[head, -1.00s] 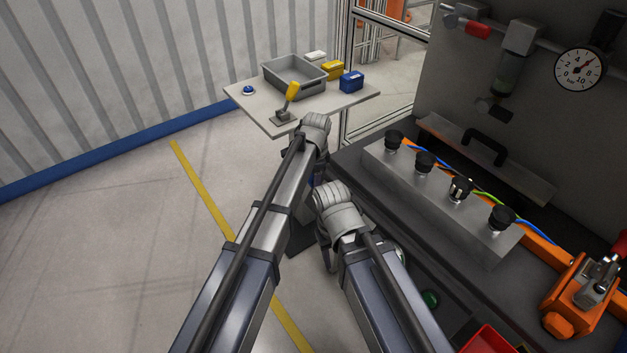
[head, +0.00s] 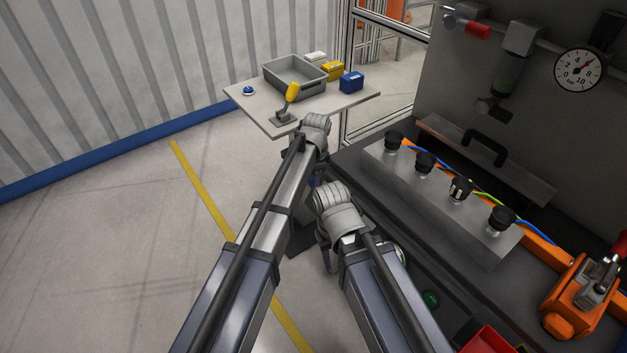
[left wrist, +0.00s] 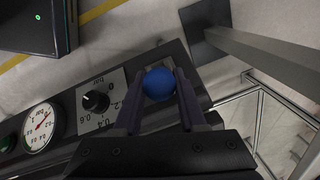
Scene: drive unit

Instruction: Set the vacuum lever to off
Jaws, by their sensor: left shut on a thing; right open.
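The vacuum lever's blue ball knob (left wrist: 159,83) shows in the left wrist view, in front of a black panel. My left gripper (left wrist: 164,78) is shut on this knob, with one finger on each side.
Next to the knob on the panel are a black dial (left wrist: 96,101), a white gauge (left wrist: 38,128) and a green button (left wrist: 8,142). Floor at left is clear.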

